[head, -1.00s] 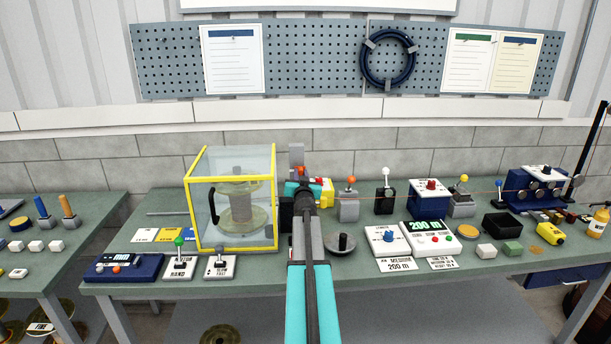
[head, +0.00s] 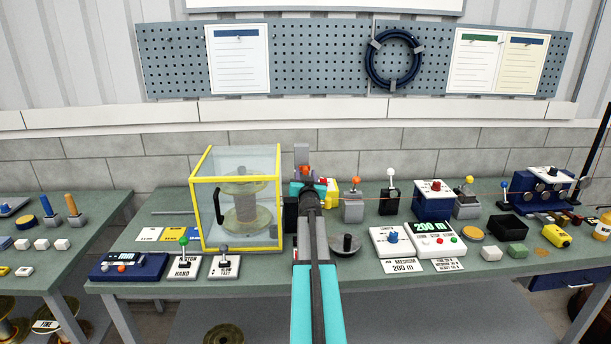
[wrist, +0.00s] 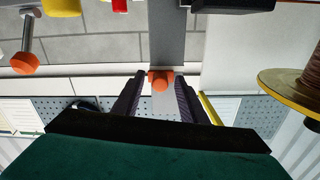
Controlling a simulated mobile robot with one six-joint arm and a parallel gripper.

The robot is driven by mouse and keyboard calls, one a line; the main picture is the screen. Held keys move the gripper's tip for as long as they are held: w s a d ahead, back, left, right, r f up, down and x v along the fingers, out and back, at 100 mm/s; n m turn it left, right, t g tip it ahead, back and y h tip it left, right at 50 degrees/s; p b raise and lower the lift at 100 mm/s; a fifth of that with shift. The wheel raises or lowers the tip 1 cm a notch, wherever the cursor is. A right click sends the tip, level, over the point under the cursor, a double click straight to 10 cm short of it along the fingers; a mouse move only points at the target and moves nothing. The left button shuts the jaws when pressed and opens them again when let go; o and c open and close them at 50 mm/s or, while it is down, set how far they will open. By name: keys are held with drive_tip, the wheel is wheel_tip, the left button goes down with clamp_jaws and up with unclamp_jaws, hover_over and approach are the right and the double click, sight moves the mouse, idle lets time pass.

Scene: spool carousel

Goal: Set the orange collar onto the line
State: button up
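In the head view my gripper (head: 305,188) is over the bench just right of the yellow-framed guard, and my arm hides much of that spot. A bit of orange (head: 305,170) shows there below the grey post (head: 301,154). A thin red line (head: 382,198) runs along the bench to the right.
The yellow-framed clear guard (head: 204,218) with a spool inside stands close left of my gripper. A yellow block with a red top (head: 323,183) and an orange-knobbed lever (head: 356,182) stand close right. A dark round disc on a spindle (head: 345,244) sits in front.

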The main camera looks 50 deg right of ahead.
drive_tip(key=v, duration=1.3)
drive_tip(key=shift+s+a, duration=0.15)
drive_tip(key=shift+a, duration=0.1)
idle(0.9)
